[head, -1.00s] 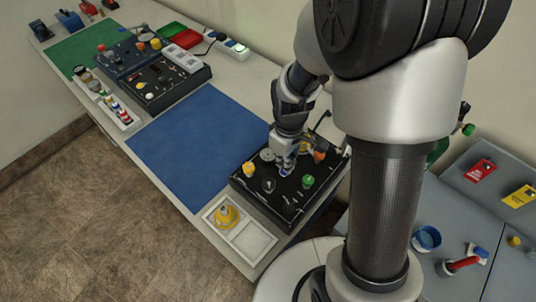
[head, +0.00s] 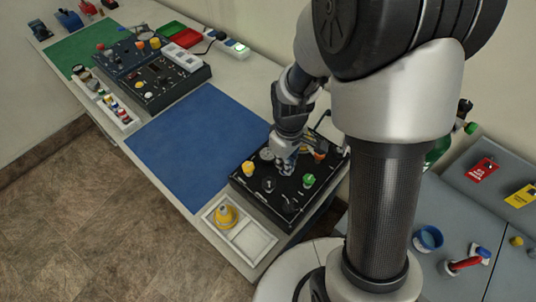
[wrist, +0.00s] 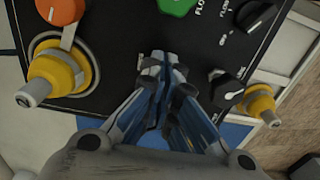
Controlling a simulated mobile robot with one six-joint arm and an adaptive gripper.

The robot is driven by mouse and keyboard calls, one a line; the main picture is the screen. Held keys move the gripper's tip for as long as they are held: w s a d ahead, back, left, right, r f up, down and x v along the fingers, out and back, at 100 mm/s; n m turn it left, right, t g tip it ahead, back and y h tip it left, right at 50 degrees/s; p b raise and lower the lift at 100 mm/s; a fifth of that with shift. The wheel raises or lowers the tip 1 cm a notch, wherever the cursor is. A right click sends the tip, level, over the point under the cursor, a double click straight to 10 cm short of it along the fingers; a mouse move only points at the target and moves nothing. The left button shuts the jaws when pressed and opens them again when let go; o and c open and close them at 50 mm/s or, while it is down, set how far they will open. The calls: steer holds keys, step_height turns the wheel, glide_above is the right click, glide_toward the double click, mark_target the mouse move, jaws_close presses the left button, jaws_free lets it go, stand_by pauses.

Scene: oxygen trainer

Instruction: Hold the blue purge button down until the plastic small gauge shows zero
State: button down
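My gripper (head: 286,167) is over the middle of the black control panel (head: 240,184), pointing down. In the wrist view its fingers (wrist: 155,66) are together at the tips, with nothing seen between them, close over the panel. I cannot make out the blue purge button; the fingertips may hide it, and whether they touch it cannot be told. A round grey dial (head: 267,154) sits at the panel's upper left in the head view, partly beside my gripper. Its reading is too small to tell, and I cannot tell whether it is the small plastic gauge.
A yellow knob (head: 248,168), a black knob (head: 268,185), a green knob (head: 309,181) and an orange knob (wrist: 62,10) stand close around my gripper. A white tray (head: 247,238) with a yellow part lies in front. The blue mat (head: 198,145) is clear.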

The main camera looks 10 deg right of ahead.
steer(key=shift+f+b, duration=0.35)
steer(key=shift+f, duration=0.2)
steer(key=shift+r, duration=0.1)
stand_by(1.0)
steer(key=shift+r+p, duration=2.95)
steer(key=shift+r, duration=0.55)
steer(key=shift+r, duration=0.25)
steer(key=s+r+m+t, duration=0.2)
steer(key=s+r+m, duration=0.1)
steer(key=s+r, duration=0.4)
steer(key=s+r+m+t+b, duration=0.1)
steer(key=s+r+m, duration=0.3)
steer(key=s+r, duration=0.4)
step_height(320, 180, up, 4)
steer(key=shift+r+t+b, duration=0.25)
steer(key=shift+t+b, duration=0.05)
steer(key=shift+t, duration=0.5)
